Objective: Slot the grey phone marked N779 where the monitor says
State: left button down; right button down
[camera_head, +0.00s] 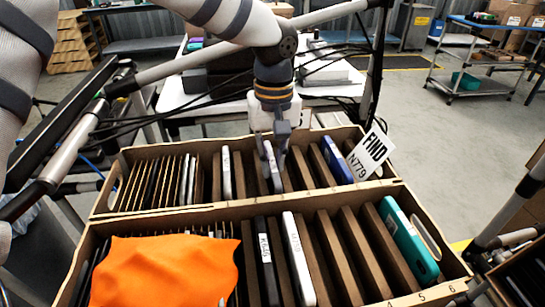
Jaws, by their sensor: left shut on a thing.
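My left gripper (275,145) comes down over the back carton (130,207) and is shut on a pale grey phone (271,168), which stands upright among the brown dividers. Any mark on this phone is too small to read. A white card (370,153) reading "FIND N779" stands at the back carton's right end. The front carton (75,285) holds a dark-edged grey phone (266,255) with a label I cannot read fully, a white phone (298,258) and a teal phone (410,240). My right gripper is out of view.
An orange cloth (165,270) covers the left of the front carton. A light phone (227,175) and a blue phone (337,160) stand either side of my gripper. Empty gaps show between the front carton's middle-right dividers. Numbers mark its front edge.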

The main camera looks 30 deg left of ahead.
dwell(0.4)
pick_arm(q)
jog(key=c, duration=1.5)
grip_release()
jog(key=shift+c, duration=0.2)
